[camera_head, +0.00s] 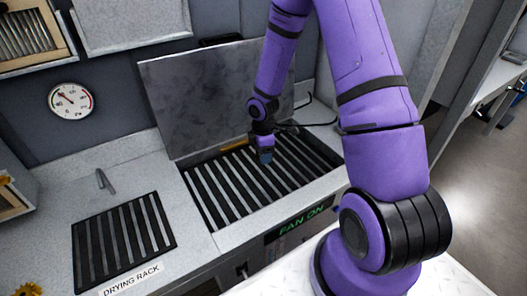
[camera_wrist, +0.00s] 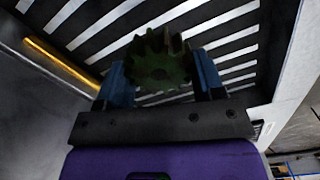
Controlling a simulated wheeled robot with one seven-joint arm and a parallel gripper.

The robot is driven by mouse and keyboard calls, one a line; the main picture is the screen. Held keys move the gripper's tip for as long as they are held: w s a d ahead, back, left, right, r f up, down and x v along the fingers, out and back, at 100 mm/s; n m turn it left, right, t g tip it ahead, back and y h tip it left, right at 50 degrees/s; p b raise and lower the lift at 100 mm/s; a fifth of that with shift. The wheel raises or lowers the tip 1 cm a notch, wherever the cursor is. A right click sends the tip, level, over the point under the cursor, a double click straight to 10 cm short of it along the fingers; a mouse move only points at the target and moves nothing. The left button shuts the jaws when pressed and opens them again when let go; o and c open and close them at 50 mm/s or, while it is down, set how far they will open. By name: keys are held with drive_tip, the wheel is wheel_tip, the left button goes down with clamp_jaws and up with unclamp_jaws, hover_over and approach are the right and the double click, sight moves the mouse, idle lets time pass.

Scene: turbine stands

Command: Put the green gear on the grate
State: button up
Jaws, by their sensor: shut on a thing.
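The dark green toothed gear (camera_wrist: 157,60) is between the two blue fingers of my gripper (camera_wrist: 160,82) in the wrist view. My gripper is shut on it. In the head view my gripper (camera_head: 265,156) is low over the back part of the large slatted grate (camera_head: 213,190), which sits in the counter; the gear cannot be made out there. The slats of this grate (camera_wrist: 205,38) fill the background behind the gear in the wrist view. I cannot tell whether the gear touches the slats.
A grey panel (camera_head: 195,95) stands upright behind the grate. A yellow strip (camera_wrist: 62,65) runs along the grate's back edge. A smaller rack (camera_head: 122,238) labelled "DRYING RACK" is at the left. A "FAN ON" sign (camera_head: 305,217) is on the counter front. A round gauge (camera_head: 71,101) hangs on the wall.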

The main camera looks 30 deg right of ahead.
sight(262, 175)
drive_tip(key=shift+a+f, duration=0.15)
drive_tip(key=shift+f, duration=4)
drive_tip(key=shift+f, duration=0.35)
drive_tip(key=o, duration=1.5)
drive_tip(key=shift+r, duration=3.55)
